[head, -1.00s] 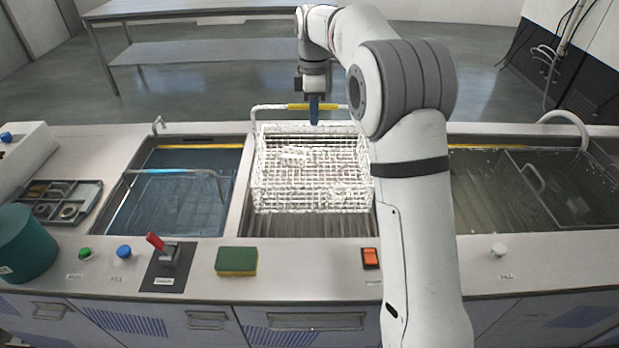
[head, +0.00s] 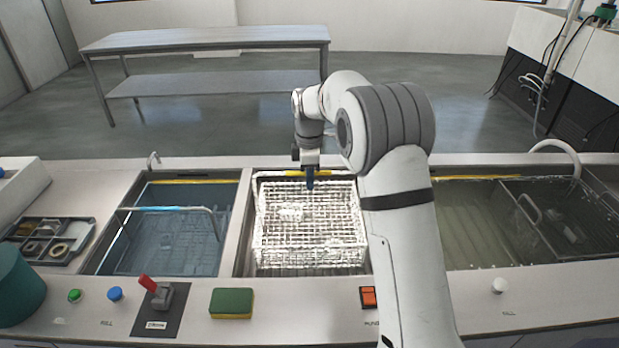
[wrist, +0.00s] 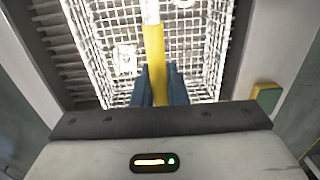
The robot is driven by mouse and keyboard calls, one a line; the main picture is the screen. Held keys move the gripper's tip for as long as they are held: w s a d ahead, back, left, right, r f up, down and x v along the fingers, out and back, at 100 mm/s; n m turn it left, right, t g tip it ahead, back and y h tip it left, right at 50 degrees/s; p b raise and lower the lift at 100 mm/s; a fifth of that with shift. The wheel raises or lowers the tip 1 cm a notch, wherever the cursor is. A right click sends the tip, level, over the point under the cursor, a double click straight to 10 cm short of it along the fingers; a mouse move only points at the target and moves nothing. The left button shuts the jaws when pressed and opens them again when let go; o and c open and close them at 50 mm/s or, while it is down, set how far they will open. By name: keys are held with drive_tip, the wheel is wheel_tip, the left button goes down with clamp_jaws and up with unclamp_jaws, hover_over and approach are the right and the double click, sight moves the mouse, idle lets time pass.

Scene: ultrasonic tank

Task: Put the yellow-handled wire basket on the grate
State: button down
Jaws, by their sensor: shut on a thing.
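The wrist view shows the yellow grip (wrist: 154,60) between the two dark fingers (wrist: 158,88), with the mesh beyond. The grate's slats (wrist: 55,50) show beside the basket there. I cannot tell whether the basket's bottom touches the grate.
A blue liquid-filled tank (head: 165,235) with a wire handle is on the left. A tank (head: 470,225) with greenish liquid is on the right. A sponge (head: 231,302), a red-handled lever (head: 158,292) and an orange switch (head: 368,297) line the front edge.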

drive_tip(key=c, duration=1.5)
unclamp_jaws()
drive_tip(key=shift+s, duration=0.1)
drive_tip(key=shift+o, duration=0.2)
